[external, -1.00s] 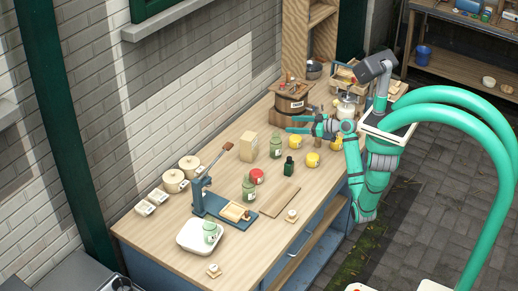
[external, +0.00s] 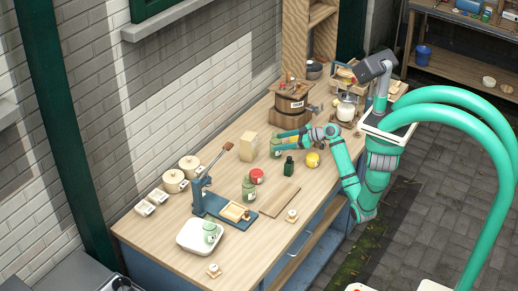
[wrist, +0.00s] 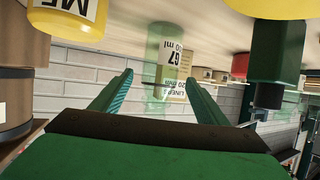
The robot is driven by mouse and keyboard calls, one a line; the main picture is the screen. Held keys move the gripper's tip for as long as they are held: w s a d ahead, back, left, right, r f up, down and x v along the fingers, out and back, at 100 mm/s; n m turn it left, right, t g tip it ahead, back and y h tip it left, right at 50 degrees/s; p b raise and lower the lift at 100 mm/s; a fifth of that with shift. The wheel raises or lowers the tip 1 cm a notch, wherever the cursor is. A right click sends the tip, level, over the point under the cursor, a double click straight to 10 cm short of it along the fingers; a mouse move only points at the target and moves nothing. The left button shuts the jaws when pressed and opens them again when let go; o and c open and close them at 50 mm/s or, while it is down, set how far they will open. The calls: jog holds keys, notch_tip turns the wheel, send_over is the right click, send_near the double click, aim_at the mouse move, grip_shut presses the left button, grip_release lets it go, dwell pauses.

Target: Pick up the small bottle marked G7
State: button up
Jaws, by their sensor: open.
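The small bottle marked G7 (wrist: 158,88) is pale translucent green with a white label. In the wrist view, which looks upside down, it is straight ahead, in line with the gap between my fingertips. In the external view a pale green bottle (external: 275,148) stands upright on the bench at the tips of my gripper (external: 280,141). My gripper (wrist: 159,77) is open, with one finger on each side of the bottle's line. I cannot tell whether the tips are beside the bottle or just short of it.
A dark green bottle (external: 289,167), a yellow jar (external: 312,159) and a red-lidded jar (external: 257,176) stand nearby. A tan box (external: 249,146) stands left of the bottle, the wooden churn (external: 290,104) behind.

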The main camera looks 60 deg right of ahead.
aim_at(281, 141)
jog(key=x, duration=0.3)
jog(key=shift+w, duration=0.1)
jog(key=c, duration=1.3)
jog(key=shift+o, duration=0.2)
jog(key=shift+r, duration=0.2)
